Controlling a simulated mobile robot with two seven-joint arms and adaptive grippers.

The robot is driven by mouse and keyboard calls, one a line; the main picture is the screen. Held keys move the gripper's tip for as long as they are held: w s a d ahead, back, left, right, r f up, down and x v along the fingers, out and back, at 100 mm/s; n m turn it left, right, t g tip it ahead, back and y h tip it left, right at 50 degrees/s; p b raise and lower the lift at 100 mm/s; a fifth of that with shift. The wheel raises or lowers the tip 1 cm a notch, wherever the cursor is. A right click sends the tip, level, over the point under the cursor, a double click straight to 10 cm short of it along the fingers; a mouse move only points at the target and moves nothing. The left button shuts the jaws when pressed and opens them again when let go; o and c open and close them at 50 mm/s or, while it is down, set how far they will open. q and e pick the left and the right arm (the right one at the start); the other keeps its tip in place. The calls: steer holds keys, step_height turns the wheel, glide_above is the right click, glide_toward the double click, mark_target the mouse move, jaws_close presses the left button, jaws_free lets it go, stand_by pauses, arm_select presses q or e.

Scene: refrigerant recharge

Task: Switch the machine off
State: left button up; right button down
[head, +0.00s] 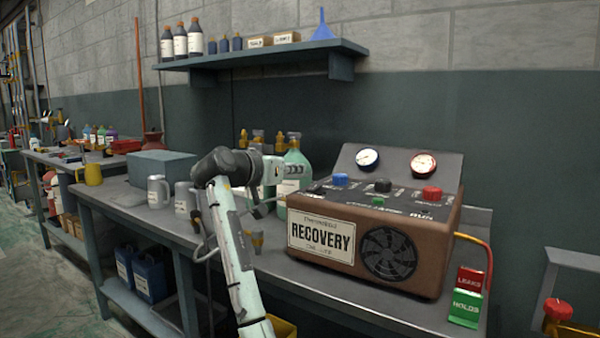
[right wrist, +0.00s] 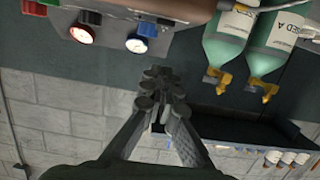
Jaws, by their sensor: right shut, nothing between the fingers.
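The brown recovery machine (head: 443,262) stands on the bench, with a RECOVERY label on its front beside a round fan grille. Its sloped top carries a blue knob (head: 340,179), a black knob (head: 383,185) and a red knob (head: 432,192). A small green piece (head: 378,201) sits near the front edge, close to a RUN marking; its switch position is too small to read. My right gripper (head: 296,170) is shut and empty, left of the panel and above the bench, apart from the knobs. Its closed fingers show in the right wrist view (right wrist: 162,85). My left gripper is out of view.
Two gauges (head: 368,160) stand on the machine's back plate. Green bottles (head: 294,172) stand behind my gripper. A shelf (head: 270,54) hangs above. Red and green cards (head: 466,308) are at right.

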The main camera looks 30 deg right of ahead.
arm_select(q)
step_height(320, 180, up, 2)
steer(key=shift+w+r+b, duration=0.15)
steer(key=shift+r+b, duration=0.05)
steer(key=shift+b, duration=0.25)
arm_select(e)
steer(key=f+v, duration=0.1)
steer(key=v, duration=0.5)
steer(key=shift+a+r, duration=0.25)
steer(key=shift+a, duration=0.05)
steer(key=shift+s, duration=0.15)
